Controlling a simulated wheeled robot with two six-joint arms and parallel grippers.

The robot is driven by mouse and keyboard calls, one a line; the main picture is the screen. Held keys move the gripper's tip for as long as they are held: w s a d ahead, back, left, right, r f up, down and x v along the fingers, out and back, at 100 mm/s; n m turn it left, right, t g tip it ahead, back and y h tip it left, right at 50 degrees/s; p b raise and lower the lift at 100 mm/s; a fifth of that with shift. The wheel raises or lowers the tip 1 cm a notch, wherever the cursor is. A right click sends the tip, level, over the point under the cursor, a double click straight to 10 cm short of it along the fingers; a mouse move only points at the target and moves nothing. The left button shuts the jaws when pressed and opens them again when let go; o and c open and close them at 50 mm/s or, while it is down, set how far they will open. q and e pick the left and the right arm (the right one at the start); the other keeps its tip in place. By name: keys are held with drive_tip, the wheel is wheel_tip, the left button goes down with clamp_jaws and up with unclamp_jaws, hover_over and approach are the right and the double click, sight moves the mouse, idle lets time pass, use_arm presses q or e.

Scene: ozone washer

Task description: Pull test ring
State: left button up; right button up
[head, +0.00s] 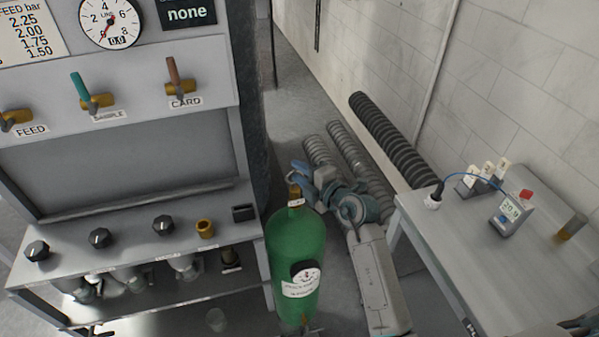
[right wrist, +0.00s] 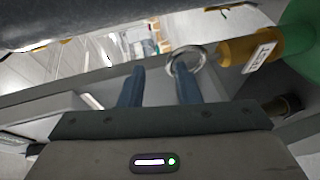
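A green cylinder (head: 297,255) stands upright right of the panel, with a brass valve (head: 294,192) on top. My right gripper (head: 304,173) is beside the valve in the head view. In the right wrist view its two blue fingers (right wrist: 160,78) are apart with nothing between them. A shiny metal ring (right wrist: 186,60) sits at the tip of the right-hand finger and joins the brass fitting (right wrist: 238,50), which carries a white tag (right wrist: 262,57). I cannot tell whether the fingertip passes through the ring or only overlaps it. My left gripper is not in view.
The grey panel (head: 115,170) with levers, knobs and a gauge (head: 110,22) stands left of the cylinder. A grey table (head: 480,250) with a small meter (head: 510,211) is at the right. Ribbed hoses (head: 395,138) lie behind my right arm.

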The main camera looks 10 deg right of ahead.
drive_tip(key=b+v, duration=0.3)
drive_tip(key=v, duration=0.7)
drive_tip(key=shift+d, duration=0.1)
